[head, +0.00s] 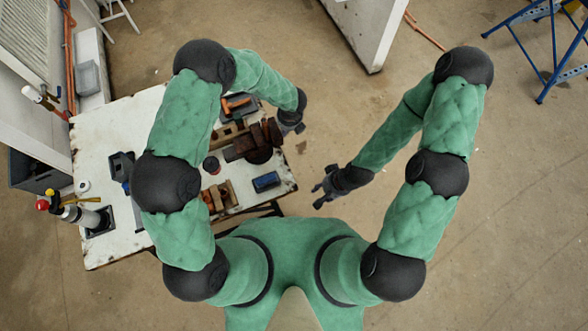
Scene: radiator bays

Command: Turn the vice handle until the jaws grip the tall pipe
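A dark rusty-brown vice (258,142) is mounted at the right edge of the white worktable. My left gripper (292,125) is at the vice's right end, close beside it. Its fingers are small and dark there, so I cannot tell whether it touches the vice handle or whether it is open. The handle and the tall pipe cannot be made out clearly. My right gripper (318,195) is to the right of the table, over the floor, with its fingers apart and nothing between them.
The worn white worktable (102,150) carries a blue box (266,181), wooden blocks (220,195), a dark tray with an orange-handled tool (238,104) and a gas torch (80,214). A white panel (365,30) stands behind. A blue trestle (548,45) is far right. The floor at right is clear.

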